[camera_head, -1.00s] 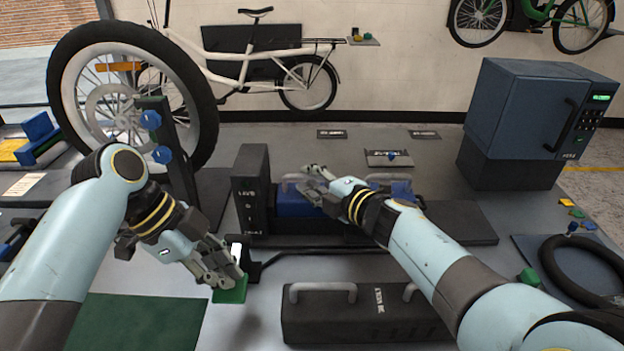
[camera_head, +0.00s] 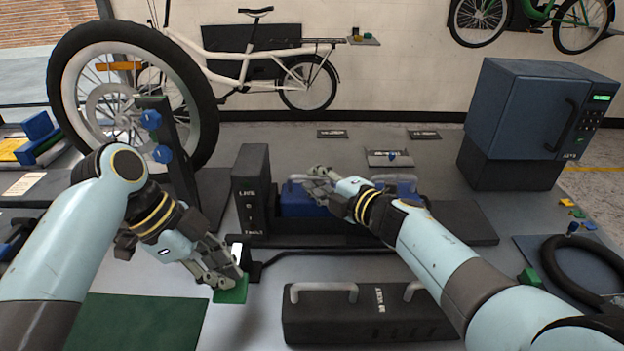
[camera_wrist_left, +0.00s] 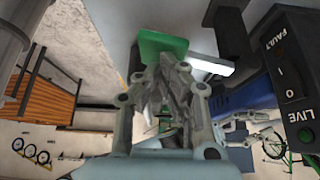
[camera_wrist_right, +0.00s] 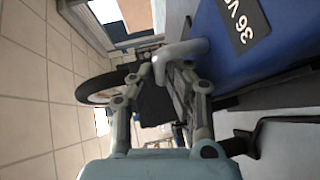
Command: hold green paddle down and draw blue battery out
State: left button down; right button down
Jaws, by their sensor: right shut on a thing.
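The blue battery (camera_head: 300,208) lies in the dark dock beside the upright black box (camera_head: 250,190) marked LIVE and FAULT. My right gripper (camera_head: 318,178) is shut on the battery's left grey handle; the handle (camera_wrist_right: 182,50) also shows between the fingers in the right wrist view. The battery's 36 V label shows there too. The green paddle (camera_head: 232,291) is at the front of the black box. My left gripper (camera_head: 236,279) has its fingertips together on or just over the paddle; contact is hard to tell. The paddle also shows in the left wrist view (camera_wrist_left: 163,45).
A black case with grey handles (camera_head: 360,315) lies in front of the dock. A wheel (camera_head: 130,95) stands at the left, a blue cabinet (camera_head: 520,120) at the back right. The bench right of the battery is a flat dark slab (camera_head: 465,222), clear.

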aim_at(392, 178)
pick_arm(q)
jog(key=shift+d, duration=0.1)
pick_arm(e)
jog(key=shift+w+d+r, duration=0.1)
jog(key=shift+d, duration=3.95)
jog(key=shift+d+r, duration=0.1)
jog(key=shift+d, duration=3.9)
pick_arm(q)
notch_tip(392, 178, up, 7)
pick_arm(e)
jog(key=c, duration=1.3)
grip_release()
jog(key=shift+o, duration=0.2)
jog(key=shift+f, duration=0.1)
jog(key=shift+s, duration=0.2)
